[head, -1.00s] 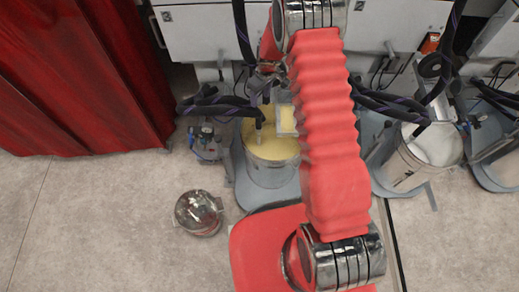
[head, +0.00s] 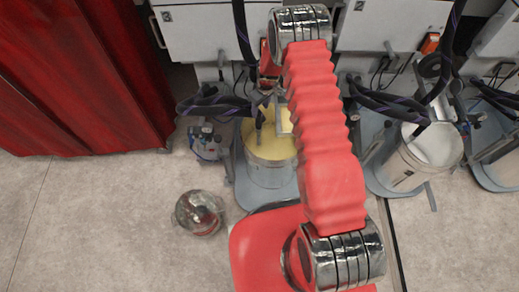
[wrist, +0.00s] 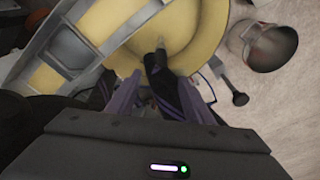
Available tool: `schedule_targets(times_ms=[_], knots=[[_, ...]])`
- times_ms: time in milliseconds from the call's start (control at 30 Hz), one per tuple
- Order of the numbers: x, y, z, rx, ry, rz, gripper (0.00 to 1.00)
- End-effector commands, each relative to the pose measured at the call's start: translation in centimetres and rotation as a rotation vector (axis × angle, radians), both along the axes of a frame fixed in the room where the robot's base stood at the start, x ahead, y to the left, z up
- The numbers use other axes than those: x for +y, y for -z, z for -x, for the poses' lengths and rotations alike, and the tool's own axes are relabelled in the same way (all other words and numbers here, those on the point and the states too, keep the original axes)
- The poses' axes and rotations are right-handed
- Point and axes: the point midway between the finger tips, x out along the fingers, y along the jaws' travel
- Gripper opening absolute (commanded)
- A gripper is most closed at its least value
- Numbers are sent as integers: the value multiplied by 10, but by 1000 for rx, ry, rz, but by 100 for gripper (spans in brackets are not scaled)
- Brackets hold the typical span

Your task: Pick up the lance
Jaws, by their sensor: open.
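The lance appears to be the dark wand with a black hose that dips into the bucket of yellow paint; it shows in the head view (head: 259,119) and in the wrist view (wrist: 157,66). The bucket (head: 270,174) stands on a grey base below the machine. My gripper (wrist: 160,80) is open, with one finger on each side of the lance's dark upper part in the wrist view. I cannot tell whether the fingers touch it. In the head view my red arm hides most of the gripper.
A shiny round metal pot (head: 199,213) stands on the floor left of my base. A second bucket (head: 408,165) with white contents stands right of my arm. Black hoses (head: 215,104) hang around the bucket. A red curtain (head: 75,80) is at the left. The floor at lower left is clear.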

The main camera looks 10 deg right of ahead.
Motion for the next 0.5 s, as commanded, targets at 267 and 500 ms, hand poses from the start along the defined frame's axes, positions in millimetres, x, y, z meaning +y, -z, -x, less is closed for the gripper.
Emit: schedule_targets(times_ms=[267,500], knots=[[0,38,1,2,-1,0,47],[2,54,-2,0,-1,0,47]])
